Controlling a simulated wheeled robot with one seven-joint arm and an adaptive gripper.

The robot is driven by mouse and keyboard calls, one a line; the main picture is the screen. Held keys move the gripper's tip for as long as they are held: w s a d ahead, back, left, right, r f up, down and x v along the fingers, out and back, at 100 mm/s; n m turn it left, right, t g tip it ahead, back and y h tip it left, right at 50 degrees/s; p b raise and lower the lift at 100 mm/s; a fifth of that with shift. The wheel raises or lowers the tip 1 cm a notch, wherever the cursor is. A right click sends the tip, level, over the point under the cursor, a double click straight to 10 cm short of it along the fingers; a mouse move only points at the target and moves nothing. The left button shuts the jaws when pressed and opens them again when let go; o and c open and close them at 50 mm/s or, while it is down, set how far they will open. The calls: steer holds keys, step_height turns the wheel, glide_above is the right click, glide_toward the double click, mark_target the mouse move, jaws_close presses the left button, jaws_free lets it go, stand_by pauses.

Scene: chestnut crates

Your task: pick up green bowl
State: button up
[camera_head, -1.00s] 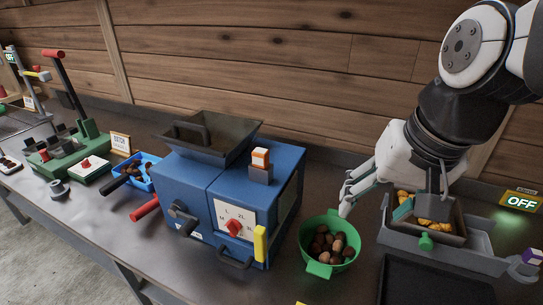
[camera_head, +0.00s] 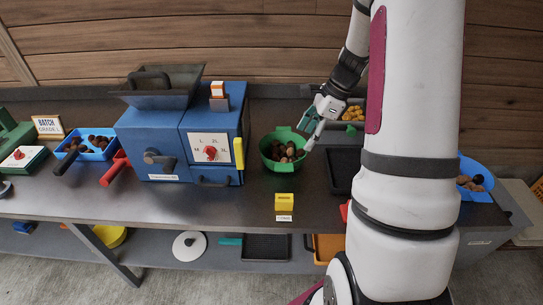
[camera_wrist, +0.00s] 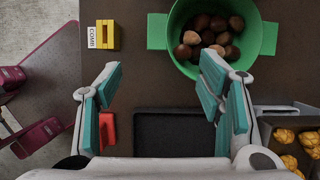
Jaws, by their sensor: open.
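The green bowl (camera_head: 271,158) stands upright on the dark bench, right of the blue machine, with several brown chestnuts (camera_head: 284,151) in it. In the wrist view the green bowl (camera_wrist: 262,36) is at the top, right of centre, with a tab handle on each side. My gripper (camera_head: 309,123) is just above and to the right of the bowl's rim in the head view. In the wrist view my gripper (camera_wrist: 160,85) has its teal-padded fingers spread wide with nothing between them. The right finger's tip is close to the bowl's near rim; I cannot tell whether it touches.
The blue machine (camera_head: 158,133) stands left of the bowl. A yellow block (camera_head: 284,201) is in front of it. A dark flat tray (camera_head: 343,166) lies to the right, with a grey tray of yellow pieces (camera_head: 352,112) behind.

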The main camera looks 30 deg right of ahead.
mark_target(290, 166)
steer(key=p+x, duration=0.1)
steer(key=x, duration=1.3)
steer(key=shift+d+f, duration=0.15)
steer(key=c, duration=1.2)
